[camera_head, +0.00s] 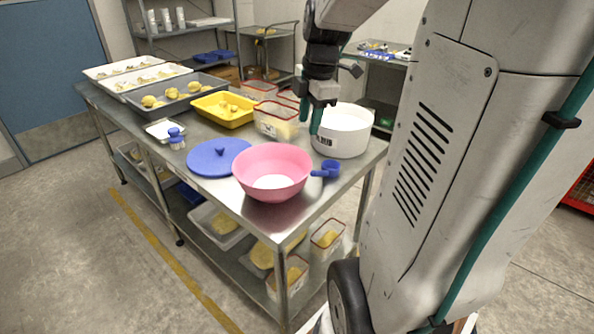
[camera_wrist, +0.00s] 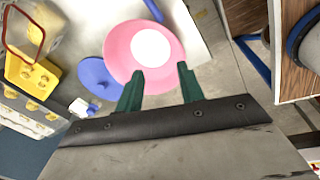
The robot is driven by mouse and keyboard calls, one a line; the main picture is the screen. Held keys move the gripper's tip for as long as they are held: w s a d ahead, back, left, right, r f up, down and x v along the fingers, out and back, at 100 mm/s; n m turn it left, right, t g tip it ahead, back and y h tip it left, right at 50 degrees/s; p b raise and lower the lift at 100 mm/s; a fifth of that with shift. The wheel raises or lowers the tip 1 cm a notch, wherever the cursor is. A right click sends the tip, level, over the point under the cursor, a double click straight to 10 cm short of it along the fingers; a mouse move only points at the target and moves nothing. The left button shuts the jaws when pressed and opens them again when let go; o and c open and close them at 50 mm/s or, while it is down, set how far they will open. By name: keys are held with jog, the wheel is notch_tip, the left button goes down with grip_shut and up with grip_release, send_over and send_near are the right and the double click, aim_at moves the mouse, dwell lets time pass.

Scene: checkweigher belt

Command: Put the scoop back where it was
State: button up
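The blue scoop (camera_head: 330,169) is at the right rim of the pink bowl (camera_head: 259,181), its handle pointing left toward the bowl. I cannot tell whether it rests on the rim or on the table. In the wrist view a blue piece, seemingly the scoop (camera_wrist: 153,10), shows at the top edge by the pink bowl (camera_wrist: 118,58). White powder (camera_wrist: 151,48) lies in the bowl. My gripper (camera_head: 311,122) is above the table, in front of the white tub (camera_head: 346,137). The wrist view shows its green fingers (camera_wrist: 160,72) apart with nothing between them.
A yellow tray (camera_head: 225,113) and red-rimmed clear containers (camera_head: 275,122) stand behind. Dark and white trays fill the far left of the steel table (camera_head: 235,205).

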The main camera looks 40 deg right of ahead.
jog(key=s+a+m, duration=0.7)
jog(key=a, duration=0.3)
jog(key=s+a+m, duration=0.7)
jog(key=s+a, duration=0.1)
jog(key=a, duration=0.3)
jog(key=shift+s+a+g, duration=0.2)
jog(key=shift+g, duration=0.2)
